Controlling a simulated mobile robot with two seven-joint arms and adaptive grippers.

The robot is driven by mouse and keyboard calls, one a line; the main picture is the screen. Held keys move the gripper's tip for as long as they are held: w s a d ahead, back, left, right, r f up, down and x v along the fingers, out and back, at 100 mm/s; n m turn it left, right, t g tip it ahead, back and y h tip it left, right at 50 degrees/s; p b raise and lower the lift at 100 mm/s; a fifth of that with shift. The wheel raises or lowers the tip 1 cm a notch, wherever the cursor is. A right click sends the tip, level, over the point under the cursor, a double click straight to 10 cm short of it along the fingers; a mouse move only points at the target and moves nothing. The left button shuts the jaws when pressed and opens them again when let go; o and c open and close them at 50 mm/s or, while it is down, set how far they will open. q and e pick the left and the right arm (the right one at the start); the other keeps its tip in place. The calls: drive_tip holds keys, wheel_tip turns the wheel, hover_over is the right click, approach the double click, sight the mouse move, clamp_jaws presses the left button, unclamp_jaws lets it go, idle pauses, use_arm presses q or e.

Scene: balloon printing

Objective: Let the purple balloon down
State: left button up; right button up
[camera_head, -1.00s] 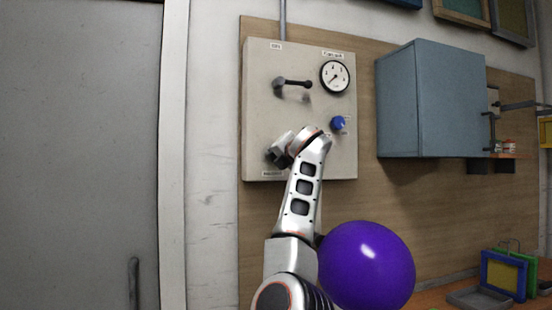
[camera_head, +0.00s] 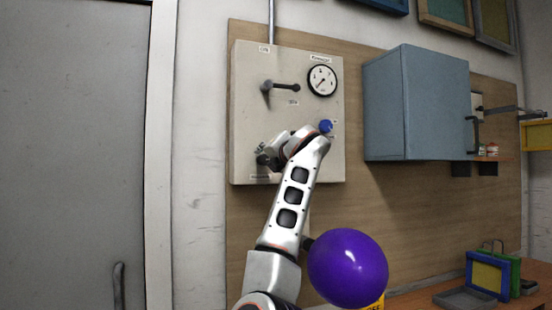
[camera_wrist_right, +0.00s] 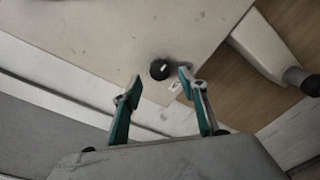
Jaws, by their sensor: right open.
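The purple balloon (camera_head: 348,268) is round and inflated, low in the head view just right of my right forearm. A short dark piece shows at its upper left. My right gripper (camera_head: 266,152) is at the lower left of the pale control panel (camera_head: 245,120), its fingers partly hidden by my wrist. A black knob (camera_head: 263,160) on the panel is close to the fingers. In the right wrist view the gripper (camera_wrist_right: 160,82) is open and empty, with the black knob (camera_wrist_right: 159,69) just beyond the gap between its fingertips. My left gripper is not in view.
The panel also has a lever handle (camera_head: 280,87), a round gauge (camera_head: 322,80) and a blue knob (camera_head: 326,126) near my wrist. A blue-grey cabinet (camera_head: 418,103) hangs on the right. Frames and a tray (camera_head: 462,299) are on the bench at lower right.

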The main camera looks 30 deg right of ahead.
drive_tip(key=v, duration=0.7)
drive_tip(key=shift+s, duration=0.2)
drive_tip(key=shift+o, duration=0.2)
idle(0.9)
